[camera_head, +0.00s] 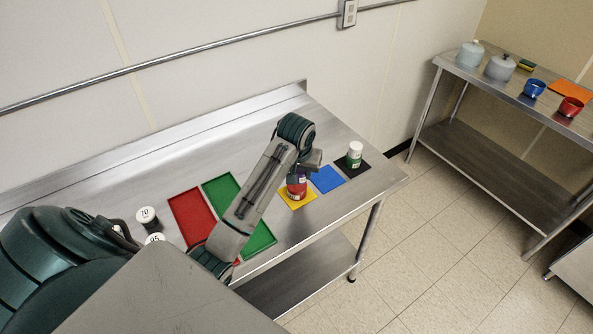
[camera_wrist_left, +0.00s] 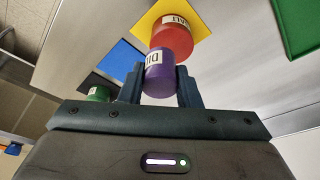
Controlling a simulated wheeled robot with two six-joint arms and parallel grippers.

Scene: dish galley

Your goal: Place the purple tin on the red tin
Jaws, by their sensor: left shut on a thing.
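The purple tin (camera_wrist_left: 160,80) is between the fingers of my left gripper (camera_wrist_left: 160,88), which is shut on it. In the head view the purple tin (camera_head: 298,174) is mostly hidden by my left gripper (camera_head: 303,170). The red tin (camera_wrist_left: 172,40) shows just beyond the purple one in the wrist view. The red tin (camera_head: 297,188) stands on the yellow mat (camera_head: 311,197) in the head view, with the purple tin at its top. I cannot tell whether the two tins touch. My right gripper is not in view.
A blue mat (camera_head: 327,179) lies beside the yellow one, then a green-and-white tin (camera_head: 354,155) on a black mat (camera_head: 362,170). Red (camera_head: 190,217) and green (camera_head: 261,239) trays lie left of the yellow mat. Pots and bowls stand on another table (camera_head: 505,90).

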